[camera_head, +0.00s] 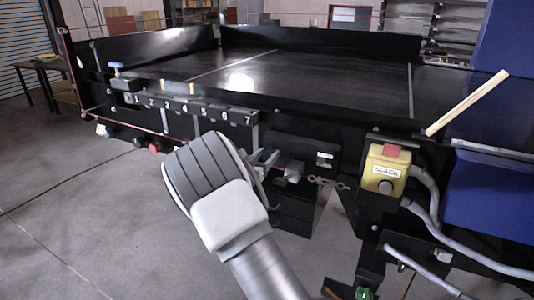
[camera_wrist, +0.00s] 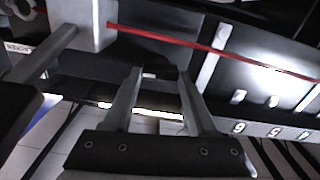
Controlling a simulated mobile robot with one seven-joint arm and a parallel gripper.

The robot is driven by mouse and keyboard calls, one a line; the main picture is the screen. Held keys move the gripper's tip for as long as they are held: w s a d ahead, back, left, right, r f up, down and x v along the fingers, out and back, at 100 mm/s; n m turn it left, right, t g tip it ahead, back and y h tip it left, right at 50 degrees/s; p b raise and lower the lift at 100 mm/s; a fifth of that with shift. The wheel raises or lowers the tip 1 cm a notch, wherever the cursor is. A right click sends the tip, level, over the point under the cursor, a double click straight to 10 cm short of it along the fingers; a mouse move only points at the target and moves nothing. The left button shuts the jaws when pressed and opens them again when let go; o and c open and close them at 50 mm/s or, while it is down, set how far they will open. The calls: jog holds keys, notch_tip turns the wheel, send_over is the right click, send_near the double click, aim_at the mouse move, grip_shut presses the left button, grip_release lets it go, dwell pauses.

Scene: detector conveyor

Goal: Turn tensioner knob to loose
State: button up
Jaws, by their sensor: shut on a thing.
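My gripper (camera_head: 274,164) reaches in from the lower middle of the head view, at the conveyor's front side. In the wrist view my gripper (camera_wrist: 160,76) has its two fingers apart, with a dark part (camera_wrist: 158,73) between the tips. This part looks like the tensioner knob, held between the fingers. Its setting is too dark to read. In the head view the wrist hides most of it. A black box (camera_head: 325,158) with a small white label is just right of the fingertips.
The black conveyor bed (camera_head: 330,85) runs behind. A numbered rail (camera_head: 190,106) and a red cord (camera_wrist: 215,50) are near my arm. A yellow box (camera_head: 385,170) labelled SLACK, with grey hoses, is to the right.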

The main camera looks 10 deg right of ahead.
jog(key=n+p, duration=0.3)
jog(key=n, duration=0.1)
jog(key=shift+r, duration=0.1)
jog(key=n+p, duration=0.2)
jog(key=n, duration=0.3)
jog(key=shift+a, duration=0.1)
jog(key=n+p, duration=0.2)
jog(key=n, duration=0.2)
jog(key=shift+w+f, duration=0.1)
jog(key=shift+f, duration=0.1)
jog(key=shift+f+n+p, duration=0.1)
jog(key=shift+n+p, duration=0.4)
jog(key=shift+n, duration=1.3)
jog(key=o, duration=1.4)
jog(key=shift+c, duration=0.2)
jog(key=shift+a, duration=0.1)
jog(key=b+v, duration=0.1)
jog(key=v, duration=1.6)
jog(key=shift+s, duration=0.2)
